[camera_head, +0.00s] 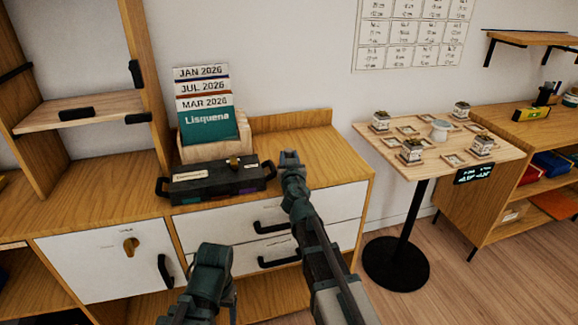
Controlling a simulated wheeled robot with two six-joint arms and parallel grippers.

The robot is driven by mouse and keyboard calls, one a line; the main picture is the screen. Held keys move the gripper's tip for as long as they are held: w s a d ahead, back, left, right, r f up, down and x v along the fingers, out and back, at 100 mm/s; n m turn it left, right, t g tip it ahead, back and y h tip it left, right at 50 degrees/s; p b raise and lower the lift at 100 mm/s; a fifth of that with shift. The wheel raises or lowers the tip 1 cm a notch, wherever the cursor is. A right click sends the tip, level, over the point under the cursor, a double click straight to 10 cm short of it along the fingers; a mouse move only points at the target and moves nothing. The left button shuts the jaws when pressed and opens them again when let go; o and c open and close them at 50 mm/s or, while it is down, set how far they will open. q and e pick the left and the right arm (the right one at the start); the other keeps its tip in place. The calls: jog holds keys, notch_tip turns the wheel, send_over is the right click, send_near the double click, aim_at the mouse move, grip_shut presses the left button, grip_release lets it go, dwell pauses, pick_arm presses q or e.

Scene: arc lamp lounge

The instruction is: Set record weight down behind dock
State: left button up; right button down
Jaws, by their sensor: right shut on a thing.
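My right gripper (290,160) is over the wooden cabinet top, just right of a long black case (217,184). It is shut on a small grey thing, likely the record weight, which the jaws mostly hide. The black case has end handles, a pale label and a small brass-coloured piece (234,162) on top. No other thing is clearly a dock, and I cannot tell for sure that the case is it. Of my left arm only a dark bent part shows at the bottom; its gripper is not in view.
A wooden holder with calendar cards (208,122) stands behind the black case. The cabinet top (325,155) is clear to the right, up to a low back ledge. A small table (437,172) with several potted items stands further right. Wooden shelves (75,111) rise at left.

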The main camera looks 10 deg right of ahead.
jog(key=shift+f, duration=0.6)
jog(key=shift+r, duration=0.15)
jog(key=c, duration=0.8)
grip_release()
